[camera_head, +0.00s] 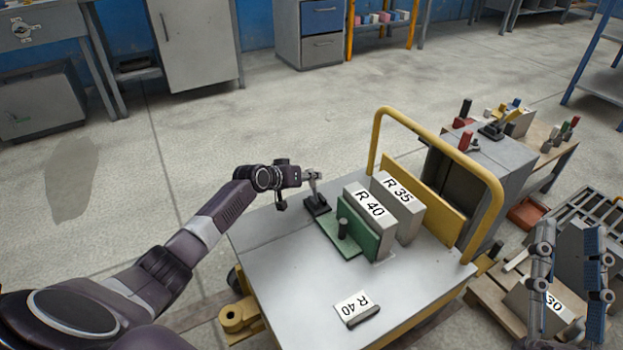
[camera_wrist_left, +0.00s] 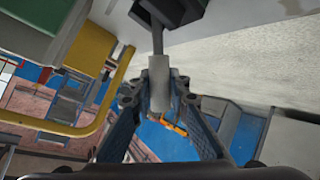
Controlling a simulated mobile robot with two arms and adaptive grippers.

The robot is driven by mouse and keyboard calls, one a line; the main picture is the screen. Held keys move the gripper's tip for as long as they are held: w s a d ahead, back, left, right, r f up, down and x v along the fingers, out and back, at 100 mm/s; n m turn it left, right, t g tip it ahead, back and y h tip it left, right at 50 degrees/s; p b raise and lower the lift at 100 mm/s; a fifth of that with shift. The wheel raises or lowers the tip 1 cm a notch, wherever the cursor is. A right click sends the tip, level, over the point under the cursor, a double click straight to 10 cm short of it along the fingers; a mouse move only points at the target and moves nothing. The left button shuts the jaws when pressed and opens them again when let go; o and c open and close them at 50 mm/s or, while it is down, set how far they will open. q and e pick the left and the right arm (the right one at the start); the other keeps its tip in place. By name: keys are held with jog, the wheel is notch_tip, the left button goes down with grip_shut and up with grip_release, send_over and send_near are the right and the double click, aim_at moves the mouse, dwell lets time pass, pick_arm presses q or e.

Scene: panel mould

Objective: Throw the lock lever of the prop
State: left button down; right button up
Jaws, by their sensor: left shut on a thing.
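The lock lever stands on the cart's top beside the green prop (camera_head: 330,236); it has a black base (camera_head: 317,206) and a grey handle. In the left wrist view the handle's pale grip (camera_wrist_left: 158,85) lies between the finger pads, with a thin rod running up to the dark base (camera_wrist_left: 170,14). My left gripper (camera_head: 312,176) is shut on this grip; its fingers hide part of it. The prop stands against the R 40 block (camera_head: 368,222) and carries a dark knob (camera_head: 342,229). My right gripper (camera_head: 570,232) is open and empty at the lower right.
The cart (camera_head: 290,270) has a yellow push rail (camera_head: 440,137). An R 35 block (camera_head: 400,205) stands behind the R 40 block, and an R 40 plate (camera_head: 358,310) lies near the front. A pallet with a block (camera_head: 545,305) is at right. The floor at left is clear.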

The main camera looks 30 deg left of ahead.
pick_arm(q)
jog(key=shift+a, duration=0.1)
dwell(0.3)
jog(key=c, duration=2.1)
grip_release()
jog(key=v, duration=1.2)
jog(key=shift+f, duration=0.1)
